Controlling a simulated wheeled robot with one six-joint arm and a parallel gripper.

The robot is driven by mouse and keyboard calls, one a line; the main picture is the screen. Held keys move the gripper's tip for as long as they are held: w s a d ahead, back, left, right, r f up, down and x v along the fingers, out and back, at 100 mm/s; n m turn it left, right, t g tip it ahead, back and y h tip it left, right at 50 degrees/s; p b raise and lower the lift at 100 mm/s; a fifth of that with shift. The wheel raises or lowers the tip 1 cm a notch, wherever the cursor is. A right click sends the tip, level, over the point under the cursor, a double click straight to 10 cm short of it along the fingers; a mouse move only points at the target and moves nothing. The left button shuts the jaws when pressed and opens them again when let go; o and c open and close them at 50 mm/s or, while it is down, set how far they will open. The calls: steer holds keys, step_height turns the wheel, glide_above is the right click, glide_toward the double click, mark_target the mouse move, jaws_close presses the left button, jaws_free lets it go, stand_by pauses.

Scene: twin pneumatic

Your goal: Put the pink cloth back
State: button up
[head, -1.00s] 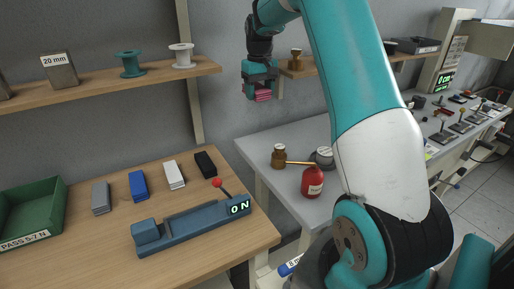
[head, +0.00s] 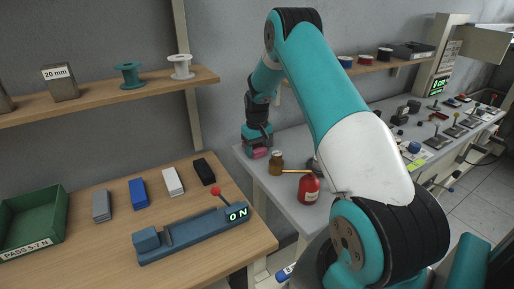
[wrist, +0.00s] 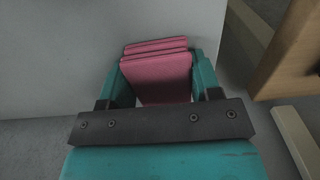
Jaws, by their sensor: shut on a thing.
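The pink cloth (head: 259,154) is a folded, layered pad held between the fingers of my gripper (head: 257,140). In the wrist view the cloth (wrist: 158,72) fills the space between the two teal fingers, and my gripper (wrist: 155,85) is shut on it. I cannot tell whether the cloth touches the tabletop.
A wooden bench (head: 85,252) to the left carries several blocks, a green bin (head: 62,222) and a blue device (head: 190,235). A shelf (head: 110,97) hangs above it.

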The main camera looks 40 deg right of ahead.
mark_target(257, 147)
steer(key=shift+f, duration=0.1)
steer(key=shift+f, duration=0.15)
steer(key=o, duration=1)
steer(key=shift+c, duration=0.2)
steer(key=shift+r, duration=0.2)
step_height(257, 147, up, 12)
steer(key=b, duration=0.2)
